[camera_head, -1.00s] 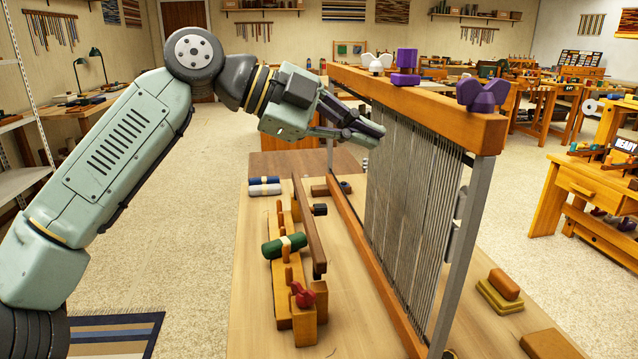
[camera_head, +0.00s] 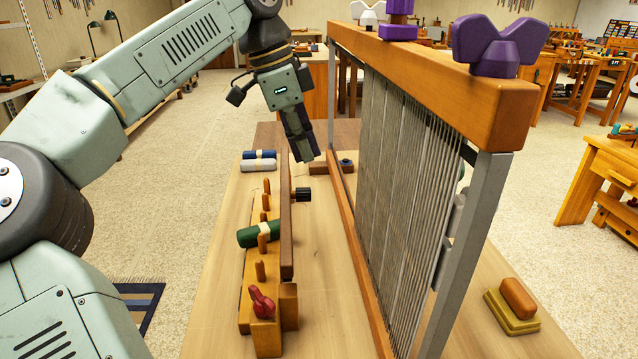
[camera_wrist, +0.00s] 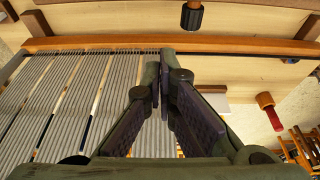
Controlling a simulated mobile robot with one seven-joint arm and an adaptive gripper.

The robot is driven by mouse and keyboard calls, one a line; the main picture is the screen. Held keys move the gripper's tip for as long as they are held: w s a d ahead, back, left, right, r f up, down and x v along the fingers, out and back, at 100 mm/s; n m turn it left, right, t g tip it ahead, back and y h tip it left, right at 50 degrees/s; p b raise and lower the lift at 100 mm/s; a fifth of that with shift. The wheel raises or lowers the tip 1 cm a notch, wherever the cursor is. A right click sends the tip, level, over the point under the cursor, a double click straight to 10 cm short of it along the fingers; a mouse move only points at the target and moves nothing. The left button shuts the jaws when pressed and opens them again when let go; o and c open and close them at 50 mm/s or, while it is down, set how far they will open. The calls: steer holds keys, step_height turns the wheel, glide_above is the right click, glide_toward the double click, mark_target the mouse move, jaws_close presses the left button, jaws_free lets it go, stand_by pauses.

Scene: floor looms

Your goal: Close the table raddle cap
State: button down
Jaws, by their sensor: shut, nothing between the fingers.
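The table raddle (camera_head: 262,338) is a long wooden base with a row of upright pegs on the table, left of the loom in the head view. Its cap looks to be the long dark brown bar (camera_head: 287,235) along the right side of the pegs, apart from their tops. A black knob (camera_head: 303,194) sticks out from the bar's right side; a black knob also shows in the wrist view (camera_wrist: 192,15). A red latch (camera_head: 262,303) sits at the near end.
The upright loom frame (camera_head: 430,75) with grey warp threads (camera_head: 395,170) stands close on the right, with purple wing-shaped pieces (camera_head: 498,45) on top. Blue and white rolls (camera_head: 258,160) lie behind. A brush-like block (camera_head: 512,308) is at right.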

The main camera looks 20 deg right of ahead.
step_height(320, 180, down, 9)
steer(key=shift+w+a+f+p, duration=0.2)
steer(key=shift+a+p, duration=0.1)
steer(key=shift+p, duration=0.15)
stand_by(0.4)
steer(key=shift+w, duration=0.1)
